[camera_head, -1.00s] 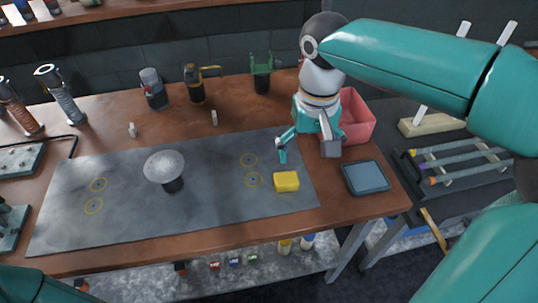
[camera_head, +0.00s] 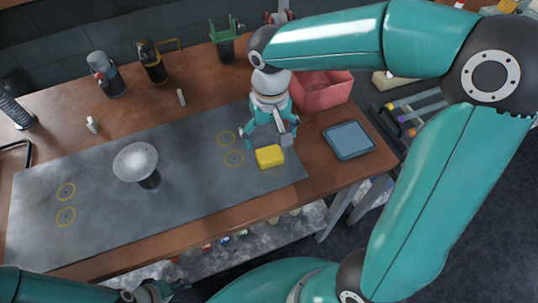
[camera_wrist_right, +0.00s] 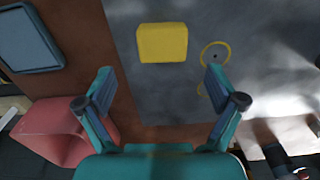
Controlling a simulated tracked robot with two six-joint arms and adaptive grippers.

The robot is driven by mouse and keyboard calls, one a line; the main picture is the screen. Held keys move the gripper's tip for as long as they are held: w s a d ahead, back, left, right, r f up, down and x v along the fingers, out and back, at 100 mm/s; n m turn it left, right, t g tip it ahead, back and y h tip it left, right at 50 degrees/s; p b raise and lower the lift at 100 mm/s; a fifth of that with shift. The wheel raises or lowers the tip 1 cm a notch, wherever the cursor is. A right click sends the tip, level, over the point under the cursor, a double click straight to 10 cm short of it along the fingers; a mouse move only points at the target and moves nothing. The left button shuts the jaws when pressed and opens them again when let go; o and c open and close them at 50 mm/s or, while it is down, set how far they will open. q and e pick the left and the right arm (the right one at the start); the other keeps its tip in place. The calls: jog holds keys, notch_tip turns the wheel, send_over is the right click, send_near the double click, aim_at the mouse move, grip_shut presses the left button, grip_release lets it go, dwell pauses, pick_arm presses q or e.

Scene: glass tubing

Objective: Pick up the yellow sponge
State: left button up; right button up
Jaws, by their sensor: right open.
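The yellow sponge (camera_head: 270,157) lies on the grey mat (camera_head: 200,192) near its right end. It also shows in the right wrist view (camera_wrist_right: 162,43), beyond the fingertips and in line with the gap between them. My right gripper (camera_head: 266,146) is open and empty, pointing down just behind and above the sponge. Its two spread fingers show in the right wrist view (camera_wrist_right: 158,85), with no contact on the sponge to be seen. My left gripper (camera_head: 152,291) is at the bottom left edge of the head view, partly cut off, and its jaws are unclear.
A blue-grey tray (camera_head: 349,140) lies right of the mat, and a pink bin (camera_head: 322,93) stands behind it. A round-topped metal stand (camera_head: 136,162) is on the mat's left half. Bottles (camera_head: 152,63) stand at the back. The mat around the sponge is clear.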

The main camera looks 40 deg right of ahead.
aim_at(269, 153)
jog(key=shift+s+a+f, duration=0.15)
jog(key=shift+f, duration=1.4)
jog(key=shift+s+a+f, duration=0.1)
jog(key=shift+f, duration=1.4)
jog(key=c, duration=1)
